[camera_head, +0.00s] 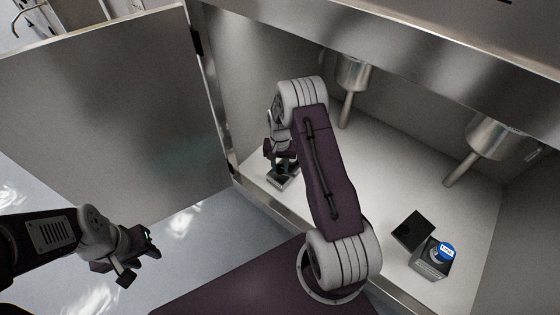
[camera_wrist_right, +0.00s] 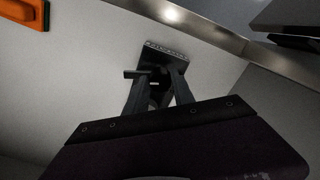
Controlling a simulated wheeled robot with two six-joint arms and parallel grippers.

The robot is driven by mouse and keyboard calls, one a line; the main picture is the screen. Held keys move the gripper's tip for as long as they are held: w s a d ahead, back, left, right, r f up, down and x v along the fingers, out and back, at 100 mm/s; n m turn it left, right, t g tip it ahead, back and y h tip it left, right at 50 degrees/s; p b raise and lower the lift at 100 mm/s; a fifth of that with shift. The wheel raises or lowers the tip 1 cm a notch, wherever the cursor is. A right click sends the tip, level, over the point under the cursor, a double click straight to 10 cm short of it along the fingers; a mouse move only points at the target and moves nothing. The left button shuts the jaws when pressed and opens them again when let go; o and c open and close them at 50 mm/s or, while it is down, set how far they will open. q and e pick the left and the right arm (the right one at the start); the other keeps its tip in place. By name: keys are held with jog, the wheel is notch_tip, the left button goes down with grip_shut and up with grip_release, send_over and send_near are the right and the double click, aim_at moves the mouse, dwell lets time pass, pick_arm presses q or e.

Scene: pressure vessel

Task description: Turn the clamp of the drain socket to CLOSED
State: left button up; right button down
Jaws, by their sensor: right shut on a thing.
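The drain socket (camera_head: 284,181) appears to be the small dark block on the pale cabinet floor near the front edge at the left. In the right wrist view it is a dark block (camera_wrist_right: 165,57) with a light marked strip, too small to read. My right gripper (camera_head: 280,165) reaches down to it, and its fingers (camera_wrist_right: 158,92) are shut on what looks like the clamp. A short lever-like bar (camera_wrist_right: 136,73) sticks out beside the fingers. The fingers hide most of the clamp, and its setting cannot be read. My left gripper (camera_head: 139,257) is open and empty outside the cabinet.
The open cabinet door (camera_head: 110,110) stands at the left. Two metal cylinders with pipes (camera_head: 352,75) (camera_head: 492,138) hang inside. A black box (camera_head: 413,230) and a box with a blue label (camera_head: 432,262) stand at the right. An orange part (camera_wrist_right: 25,12) shows in the right wrist view.

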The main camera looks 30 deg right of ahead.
jog(key=n+p, duration=0.2)
jog(key=shift+r+n, duration=0.25)
jog(key=shift+n, duration=0.15)
jog(key=n+p, duration=0.3)
jog(key=shift+n, duration=0.3)
jog(key=n+p, duration=0.1)
jog(key=n, duration=0.2)
jog(key=shift+d+f+n+p, duration=0.1)
jog(key=shift+f+n+p, duration=0.05)
jog(key=shift+n+p, duration=0.8)
jog(key=shift+n, duration=1.35)
jog(key=shift+f+n, duration=0.1)
jog(key=shift+n, duration=0.2)
jog(key=c, duration=1.1)
grip_release()
jog(key=shift+o, duration=0.2)
